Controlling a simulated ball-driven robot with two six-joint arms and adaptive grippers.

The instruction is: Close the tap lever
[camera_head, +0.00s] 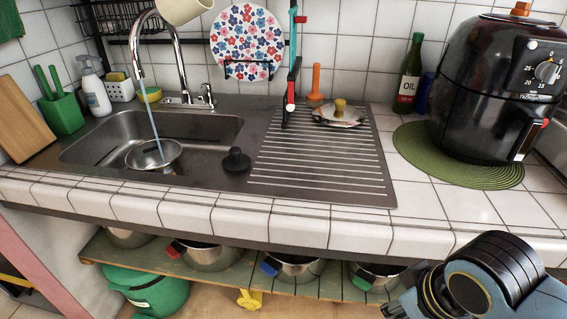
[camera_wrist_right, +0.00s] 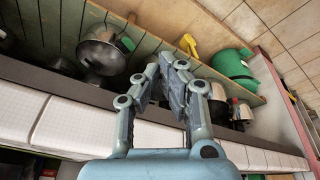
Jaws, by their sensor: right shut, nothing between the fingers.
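The chrome tap (camera_head: 180,50) stands behind the sink, and a blue-tinted stream of water runs from its spout into a metal bowl (camera_head: 155,155) in the basin. The small tap lever (camera_head: 208,96) stands at the right side of the tap base. My right arm shows at the lower right of the head view, far from the tap and in front of the counter. In the right wrist view my right gripper (camera_wrist_right: 168,68) is shut and empty, with the counter edge and low shelf beyond it. My left gripper is not in view.
A black air fryer (camera_head: 490,85) stands on a green mat (camera_head: 415,150) at the right. Several pots sit on the shelf (camera_head: 225,277) below the counter. The counter's front strip is clear.

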